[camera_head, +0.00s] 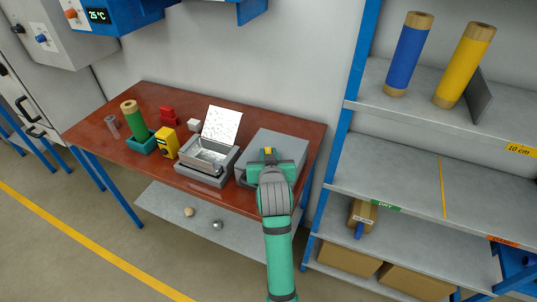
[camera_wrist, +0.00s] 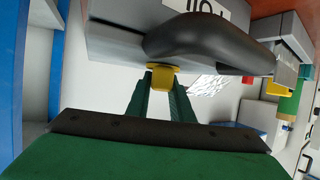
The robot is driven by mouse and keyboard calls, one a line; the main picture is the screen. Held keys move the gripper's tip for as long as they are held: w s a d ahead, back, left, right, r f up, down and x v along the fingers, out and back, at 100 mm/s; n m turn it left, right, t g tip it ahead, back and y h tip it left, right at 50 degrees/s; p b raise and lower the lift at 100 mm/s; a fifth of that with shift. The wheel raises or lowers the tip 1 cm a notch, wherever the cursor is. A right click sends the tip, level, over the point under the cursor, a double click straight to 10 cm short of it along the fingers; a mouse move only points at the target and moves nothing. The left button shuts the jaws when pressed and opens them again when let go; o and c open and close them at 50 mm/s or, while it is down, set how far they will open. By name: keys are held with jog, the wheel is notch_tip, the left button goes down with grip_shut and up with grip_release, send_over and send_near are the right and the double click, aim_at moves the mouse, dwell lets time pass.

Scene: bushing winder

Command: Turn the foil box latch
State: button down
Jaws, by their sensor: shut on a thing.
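The foil box is a grey box (camera_head: 277,143) on the right end of the red-brown table; its grey face with dark lettering, partly cut off, fills the top of the wrist view (camera_wrist: 112,42). A small yellow latch (camera_wrist: 161,75) sticks out from the box beside a black curved handle (camera_wrist: 205,42). My gripper (camera_wrist: 160,84) is shut on the yellow latch, with its dark green fingers on either side. In the head view my gripper (camera_head: 268,157) is at the box's front and hides much of that side.
Left of the box stands an open grey case (camera_head: 206,158) with a raised white lid. A shelf rack (camera_head: 430,185) stands close on the right.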

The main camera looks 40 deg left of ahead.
jog(key=shift+w+d+n+g+y, duration=0.2)
jog(key=shift+n+g+y, duration=0.5)
jog(key=shift+n, duration=0.2)
jog(key=shift+s+a+n+g+y, duration=0.15)
jog(key=shift+n+g+y, duration=0.45)
jog(key=shift+n+g, duration=0.4)
jog(key=n+g+y, duration=0.1)
jog(key=n+g, duration=0.2)
jog(key=g, duration=0.1)
jog(key=shift+n+y, duration=0.3)
jog(key=n+g, duration=0.5)
jog(key=g, duration=0.1)
jog(key=shift+s, duration=0.1)
jog(key=c, duration=1.6)
grip_release()
jog(key=shift+o, duration=0.2)
